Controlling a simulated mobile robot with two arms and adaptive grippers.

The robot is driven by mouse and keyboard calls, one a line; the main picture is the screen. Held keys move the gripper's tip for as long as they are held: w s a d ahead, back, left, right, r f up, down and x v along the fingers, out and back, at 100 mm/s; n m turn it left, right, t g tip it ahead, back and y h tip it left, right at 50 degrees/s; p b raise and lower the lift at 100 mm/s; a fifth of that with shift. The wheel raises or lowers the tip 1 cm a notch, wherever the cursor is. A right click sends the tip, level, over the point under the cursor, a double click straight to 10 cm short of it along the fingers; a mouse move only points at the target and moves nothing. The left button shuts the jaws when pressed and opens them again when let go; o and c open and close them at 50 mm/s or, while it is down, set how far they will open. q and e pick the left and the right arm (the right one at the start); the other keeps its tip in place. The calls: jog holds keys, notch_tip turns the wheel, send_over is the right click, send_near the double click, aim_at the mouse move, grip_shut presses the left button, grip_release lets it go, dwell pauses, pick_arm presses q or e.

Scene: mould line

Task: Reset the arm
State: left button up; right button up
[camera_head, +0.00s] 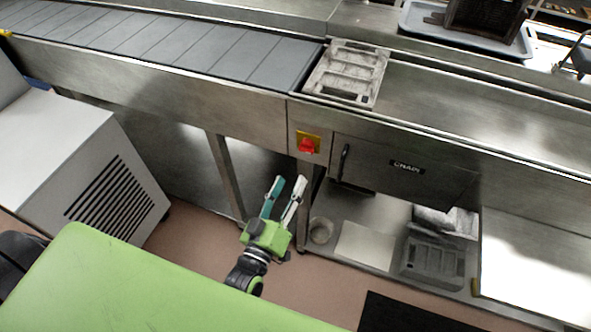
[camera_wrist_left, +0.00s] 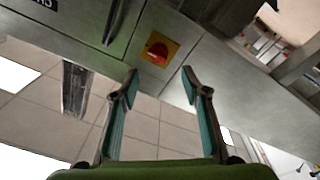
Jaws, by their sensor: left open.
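My left gripper (camera_head: 286,188) is open and empty in the head view. It is in front of the metal counter, lower than the conveyor top, with its fingers pointing up and away from me. In the left wrist view its two fingers (camera_wrist_left: 161,82) stand wide apart with nothing between them. Beyond them shows the red switch on a yellow plate (camera_wrist_left: 157,52), which is also on the counter front in the head view (camera_head: 308,144). My right gripper is in neither view.
A grey mould (camera_head: 346,74) sits at the end of the conveyor belt (camera_head: 200,45). Another mould (camera_head: 433,262) is on the low shelf. A vented white cabinet (camera_head: 75,150) stands at left. A dark crate rests on a grey tray (camera_head: 425,28) at back right. The counter (camera_head: 480,100) is bare.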

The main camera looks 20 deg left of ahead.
pick_arm(q)
jog(key=shift+s+f, duration=0.1)
jog(key=shift+s, duration=0.65)
jog(key=shift+f, duration=0.15)
jog(key=s+f+m+g+h, duration=0.1)
jog(key=s+f+m+g, duration=0.35)
jog(key=f, duration=1.05)
jog(key=s+f+m+g, duration=0.1)
jog(key=s+f+g, duration=0.5)
jog(key=f, duration=0.9)
jog(key=s+a+f+m+g, duration=0.1)
jog(key=s+a+f+g, duration=0.1)
jog(key=s+f, duration=0.3)
jog(key=s+a+f+m+g+y, duration=0.1)
jog(key=s+f, duration=0.4)
jog(key=s, duration=0.8)
jog(key=s+a+f+m+g, duration=0.1)
jog(key=s+a+f+g, duration=0.2)
jog(key=s+f, duration=0.3)
jog(key=s+g, duration=0.1)
jog(key=s, duration=0.3)
jog(key=shift+g+y, duration=0.3)
jog(key=shift+g, duration=0.05)
jog(key=shift+w, duration=0.1)
jog(key=shift+c, duration=0.4)
